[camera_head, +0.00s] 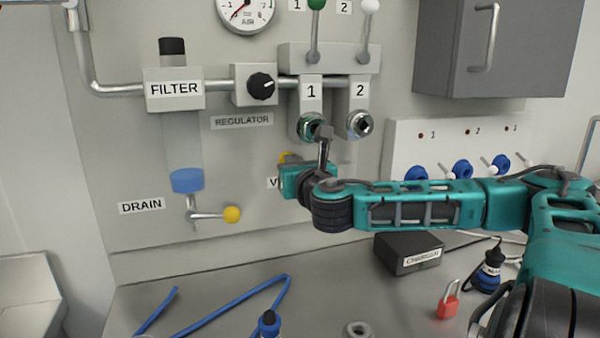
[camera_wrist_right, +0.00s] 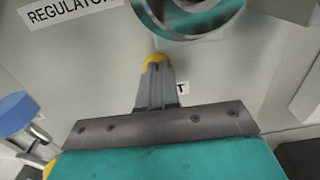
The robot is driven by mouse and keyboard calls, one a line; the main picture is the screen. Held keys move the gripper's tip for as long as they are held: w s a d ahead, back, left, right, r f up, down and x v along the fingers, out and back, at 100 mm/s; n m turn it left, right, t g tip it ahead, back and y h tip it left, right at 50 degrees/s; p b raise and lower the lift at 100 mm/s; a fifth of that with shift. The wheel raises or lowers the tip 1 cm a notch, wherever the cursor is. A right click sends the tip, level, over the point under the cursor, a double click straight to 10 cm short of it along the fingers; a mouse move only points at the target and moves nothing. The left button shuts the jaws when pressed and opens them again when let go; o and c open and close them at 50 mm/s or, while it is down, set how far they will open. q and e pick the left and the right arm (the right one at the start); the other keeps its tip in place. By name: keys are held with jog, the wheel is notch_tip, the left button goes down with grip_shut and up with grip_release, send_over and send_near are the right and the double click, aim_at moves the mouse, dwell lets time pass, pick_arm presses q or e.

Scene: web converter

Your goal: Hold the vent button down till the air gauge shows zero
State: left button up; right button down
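The air gauge (camera_head: 245,12) is cut off by the top edge of the head view. Its needle points to the lower left, near the low end of the dial; the exact reading is too small to tell. The yellow vent button (camera_head: 286,157) is mostly hidden behind my right gripper. In the right wrist view the button (camera_wrist_right: 156,59) shows just beyond the fingertips. My right gripper (camera_wrist_right: 157,76) has its fingers together, pointing at the button; I cannot tell whether they touch or press it. The vent label is mostly covered. My left gripper is not in view.
Outlet 1 (camera_head: 312,126) is just above my right gripper, with outlet 2 (camera_head: 360,124) beside it. The regulator knob (camera_head: 262,86) and filter (camera_head: 182,137) are to the left. A yellow drain handle (camera_head: 232,214) sticks out. A blue hose (camera_head: 235,308) and red padlock (camera_head: 448,303) lie on the bench.

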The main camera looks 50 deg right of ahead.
jog(key=p+v, duration=0.1)
jog(key=v, duration=0.5)
jog(key=shift+a, duration=0.3)
jog(key=shift+s+f, duration=0.15)
dwell(0.6)
